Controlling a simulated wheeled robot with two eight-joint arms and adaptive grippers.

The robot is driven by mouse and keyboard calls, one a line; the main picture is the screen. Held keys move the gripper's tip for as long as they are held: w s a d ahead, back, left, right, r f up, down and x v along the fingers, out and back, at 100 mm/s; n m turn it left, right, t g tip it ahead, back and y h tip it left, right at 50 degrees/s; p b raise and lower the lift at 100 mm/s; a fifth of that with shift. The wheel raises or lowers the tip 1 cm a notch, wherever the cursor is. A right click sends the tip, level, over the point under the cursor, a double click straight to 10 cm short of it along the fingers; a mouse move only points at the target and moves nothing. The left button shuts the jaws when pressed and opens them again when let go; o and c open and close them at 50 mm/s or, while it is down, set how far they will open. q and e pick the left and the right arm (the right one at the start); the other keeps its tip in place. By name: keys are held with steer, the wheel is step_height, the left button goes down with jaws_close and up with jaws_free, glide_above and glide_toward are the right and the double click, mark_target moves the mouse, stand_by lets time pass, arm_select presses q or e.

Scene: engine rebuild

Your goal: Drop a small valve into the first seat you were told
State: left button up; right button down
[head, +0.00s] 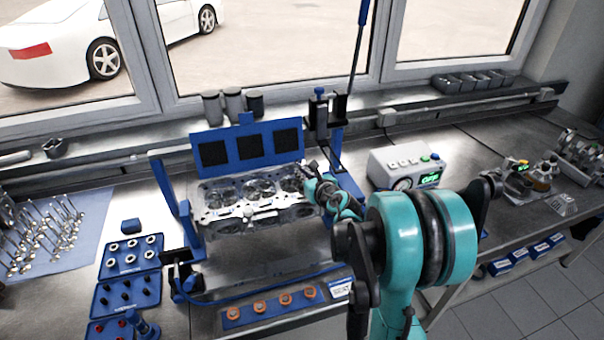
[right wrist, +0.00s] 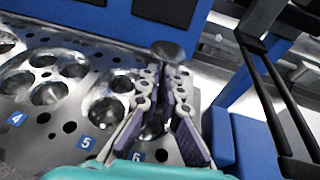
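The cylinder head (head: 230,227) lies in a blue fixture at the middle of the bench. In the right wrist view the cylinder head (right wrist: 62,140) shows chambers with round seats and labels 4, 5 and 6. My right gripper (head: 310,172) is over the right end of the head. In the right wrist view the gripper (right wrist: 166,80) has its fingertips close together on a valve (right wrist: 168,50), whose grey round head shows just beyond the tips. The seat under the fingers is partly hidden. More valves (head: 42,240) stand at the far left. My left gripper is out of view.
Blue trays (head: 128,258) of small parts stand left of the fixture. An orange-ringed blue strip (head: 270,307) lies in front. Blue fixture posts (head: 333,150) rise close to my right gripper. A white tester box (head: 405,165) stands to the right.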

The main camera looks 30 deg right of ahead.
steer(key=shift+f, duration=0.1)
steer(key=c, duration=1.6)
jaws_free()
steer(key=shift+c, duration=0.2)
